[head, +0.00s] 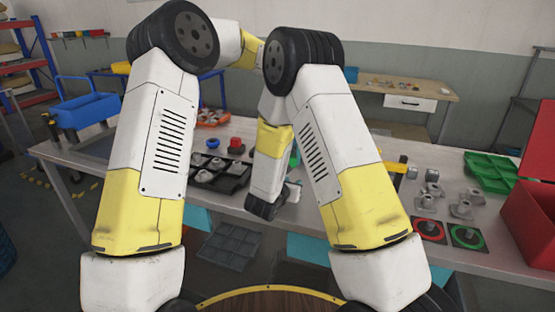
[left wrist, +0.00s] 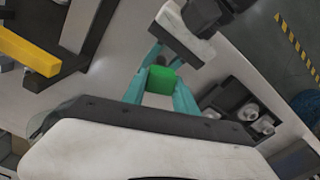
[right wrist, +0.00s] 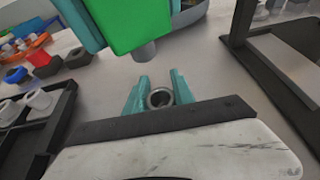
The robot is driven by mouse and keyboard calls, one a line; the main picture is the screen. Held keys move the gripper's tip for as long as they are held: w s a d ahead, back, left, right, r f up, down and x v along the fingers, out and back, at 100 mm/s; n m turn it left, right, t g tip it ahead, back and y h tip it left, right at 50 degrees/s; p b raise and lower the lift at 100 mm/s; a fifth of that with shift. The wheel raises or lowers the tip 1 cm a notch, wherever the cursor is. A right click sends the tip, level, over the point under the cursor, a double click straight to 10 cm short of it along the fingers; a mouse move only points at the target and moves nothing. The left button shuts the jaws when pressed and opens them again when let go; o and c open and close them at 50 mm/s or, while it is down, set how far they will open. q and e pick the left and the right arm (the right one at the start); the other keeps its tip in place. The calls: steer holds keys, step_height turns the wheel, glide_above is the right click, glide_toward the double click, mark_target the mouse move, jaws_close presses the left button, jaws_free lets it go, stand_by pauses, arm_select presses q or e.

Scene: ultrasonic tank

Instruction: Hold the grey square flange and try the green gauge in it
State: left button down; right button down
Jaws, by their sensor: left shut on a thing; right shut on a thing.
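The green gauge (left wrist: 161,82) is a green block held between the teal fingers of my left gripper (left wrist: 160,74). In the right wrist view the gauge (right wrist: 132,22) is close above, with a grey round plug pointing down from it. My right gripper (right wrist: 159,84) is shut on a grey part, the flange (right wrist: 160,98). Its round open bore faces up; its square plate is not clearly seen. Plug and bore appear apart, the plug being beyond the bore in that view. In the head view my arms hide most of both parts; a bit of green (head: 295,157) shows.
A black compartment tray (head: 222,178) with several parts is left on the table. To the right are several loose grey flanges (head: 462,207), a red-ringed pad (head: 430,230), a green-ringed pad (head: 467,236), a green tray (head: 490,172) and a red box (head: 530,205).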

arm_select(q)
steer(key=shift+f, duration=2.45)
steer(key=shift+f, duration=0.25)
steer(key=shift+s+a+f, duration=0.1)
steer(key=shift+f, duration=0.35)
arm_select(e)
steer(key=shift+r, duration=0.1)
stand_by(0.4)
arm_select(q)
steer(key=shift+a+f, duration=0.2)
steer(key=shift+f, duration=0.05)
arm_select(e)
steer(key=shift+w+r, duration=0.15)
steer(key=shift+r, duration=0.05)
stand_by(2.0)
arm_select(q)
steer(key=shift+r, duration=0.95)
steer(key=shift+d+r, duration=0.15)
steer(key=shift+r, duration=0.85)
steer(key=shift+d+r, duration=0.1)
steer(key=shift+r, duration=0.85)
arm_select(e)
steer(key=shift+f, duration=0.25)
